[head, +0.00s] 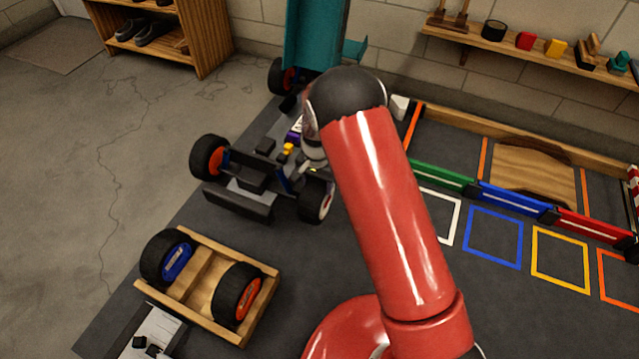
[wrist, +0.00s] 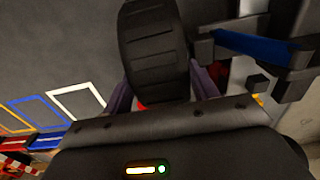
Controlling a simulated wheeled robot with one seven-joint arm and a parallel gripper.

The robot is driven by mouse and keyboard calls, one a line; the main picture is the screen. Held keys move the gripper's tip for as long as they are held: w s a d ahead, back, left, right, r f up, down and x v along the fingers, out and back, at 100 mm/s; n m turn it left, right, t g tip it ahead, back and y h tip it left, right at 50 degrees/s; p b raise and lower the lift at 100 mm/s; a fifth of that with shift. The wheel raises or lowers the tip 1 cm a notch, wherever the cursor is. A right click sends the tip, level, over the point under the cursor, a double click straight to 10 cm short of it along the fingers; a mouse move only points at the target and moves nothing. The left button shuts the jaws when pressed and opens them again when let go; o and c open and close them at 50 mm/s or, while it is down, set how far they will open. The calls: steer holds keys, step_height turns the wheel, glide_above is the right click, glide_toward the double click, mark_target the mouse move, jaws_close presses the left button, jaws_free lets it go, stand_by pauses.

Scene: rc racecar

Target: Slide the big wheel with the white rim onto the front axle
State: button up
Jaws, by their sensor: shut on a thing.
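The big wheel with the white rim (head: 318,200) is at the near right corner of the dark car chassis (head: 238,203). It stands upright, its white rim facing right. In the wrist view its black tyre (wrist: 153,45) is between the two fingers of my gripper (wrist: 163,88), which is shut on it. A blue part (wrist: 252,46) with dark joints shows right of the tyre, on the car's side. My arm hides the gripper in the head view. The front axle's end is hidden, so I cannot tell whether the wheel is around it or beside it.
A red-rimmed wheel (head: 209,158) sits at the chassis's left corner. A wooden tray (head: 207,331) holds two wheels, blue- and orange-rimmed. A teal body shell (head: 314,35) stands behind. Coloured floor squares (head: 492,238) and low barriers (head: 515,203) lie right. The mat between tray and chassis is clear.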

steer(key=shift+w+a, duration=0.2)
steer(key=shift+a, duration=0.3)
steer(key=shift+w+a, duration=0.15)
steer(key=shift+a, duration=0.35)
steer(key=o, duration=1.5)
steer(key=shift+c, duration=0.2)
step_height(320, 180, up, 8)
steer(key=shift+f+p, duration=0.1)
steer(key=shift+p, duration=0.6)
